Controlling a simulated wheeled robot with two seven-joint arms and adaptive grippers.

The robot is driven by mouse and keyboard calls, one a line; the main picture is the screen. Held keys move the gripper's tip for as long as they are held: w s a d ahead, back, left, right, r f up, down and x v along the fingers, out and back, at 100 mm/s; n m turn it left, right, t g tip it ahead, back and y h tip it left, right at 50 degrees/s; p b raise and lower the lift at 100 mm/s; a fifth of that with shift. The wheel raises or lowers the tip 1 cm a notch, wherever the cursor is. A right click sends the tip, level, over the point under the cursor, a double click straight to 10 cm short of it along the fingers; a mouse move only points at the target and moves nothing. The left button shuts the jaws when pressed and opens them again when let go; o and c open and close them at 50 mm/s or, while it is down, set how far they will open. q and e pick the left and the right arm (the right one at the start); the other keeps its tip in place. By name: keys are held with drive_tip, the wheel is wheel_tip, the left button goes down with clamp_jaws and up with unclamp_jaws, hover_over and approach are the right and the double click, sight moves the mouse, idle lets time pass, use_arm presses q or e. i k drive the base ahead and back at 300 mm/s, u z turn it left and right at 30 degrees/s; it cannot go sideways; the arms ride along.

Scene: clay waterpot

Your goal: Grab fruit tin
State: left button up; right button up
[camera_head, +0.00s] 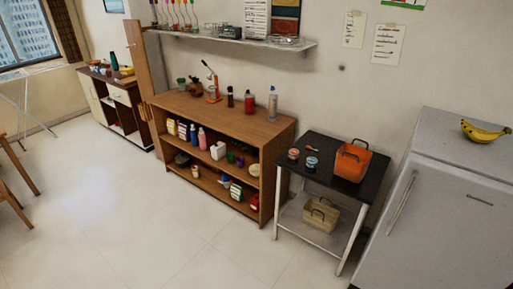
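Two small tins stand on the small black-topped table (329,143). One is a red and white tin (293,154) near its left edge. The other is a blue and white tin (312,162) just right of it and nearer the front. The labels are too small to read, so I cannot tell which one is the fruit tin. Neither of my grippers is in view.
An orange basket (351,163) stands right of the tins. A small reddish-brown item (312,148) lies behind them. A wooden shelf unit (225,118) stands left of the table, a grey fridge (440,215) right. The floor (130,215) in front is clear.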

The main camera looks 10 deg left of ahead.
sight(293, 153)
drive_tip(key=u, duration=0.45)
drive_tip(key=i, duration=1.85)
drive_tip(key=z, duration=0.7)
